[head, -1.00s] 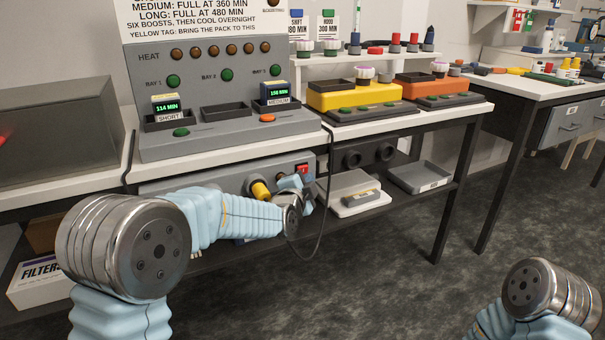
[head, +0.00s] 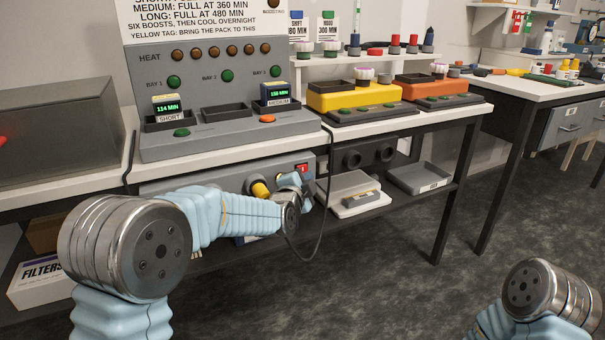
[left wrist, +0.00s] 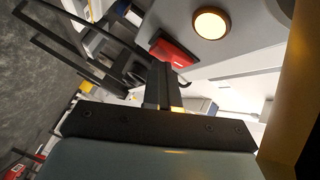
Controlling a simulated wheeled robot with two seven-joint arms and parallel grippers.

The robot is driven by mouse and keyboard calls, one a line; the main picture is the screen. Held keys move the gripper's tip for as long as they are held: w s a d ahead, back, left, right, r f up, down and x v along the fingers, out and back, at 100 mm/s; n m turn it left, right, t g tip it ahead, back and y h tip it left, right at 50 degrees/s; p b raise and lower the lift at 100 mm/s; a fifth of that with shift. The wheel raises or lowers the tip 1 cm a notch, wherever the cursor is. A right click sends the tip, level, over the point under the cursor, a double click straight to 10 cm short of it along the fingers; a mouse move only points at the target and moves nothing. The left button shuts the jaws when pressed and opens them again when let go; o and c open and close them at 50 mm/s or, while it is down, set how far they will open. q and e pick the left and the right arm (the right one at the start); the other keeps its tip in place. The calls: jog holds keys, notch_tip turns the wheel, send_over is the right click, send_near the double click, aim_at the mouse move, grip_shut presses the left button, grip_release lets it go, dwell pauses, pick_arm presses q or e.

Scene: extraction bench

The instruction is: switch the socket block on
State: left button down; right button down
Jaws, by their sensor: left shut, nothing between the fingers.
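The socket block is the grey panel (head: 215,180) under the front edge of the bench, with a yellow plug (head: 260,189) and a red switch (head: 302,168) at its right end. My left gripper (head: 305,190) is just below the switch, shut and empty. In the left wrist view, the shut fingers (left wrist: 160,82) point at the red switch (left wrist: 172,51), their tips close to it; I cannot tell whether they touch. A round pale lamp with an amber rim (left wrist: 210,22) shows beside the switch. The switch's position is unclear. My right gripper is out of view.
A black cable (head: 327,190) hangs just right of the switch. A grey charging station (head: 215,140) stands on the bench above. The lower shelf holds grey trays (head: 420,177). Open floor lies in front.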

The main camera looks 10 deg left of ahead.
pick_arm(q)
jog(key=shift+w+a, duration=0.1)
jog(key=shift+a, duration=0.15)
jog(key=shift+s+d+f, duration=0.15)
jog(key=shift+s+f, duration=0.1)
jog(key=shift+f, duration=0.1)
jog(key=shift+d, duration=0.1)
jog(key=shift+s+d+f, duration=0.2)
jog(key=shift+s+d, duration=0.55)
jog(key=shift+s, duration=0.3)
jog(key=shift+s+d+f, duration=0.15)
jog(key=shift+s+d, duration=0.55)
jog(key=shift+s, duration=0.35)
jog(key=shift+f, duration=0.1)
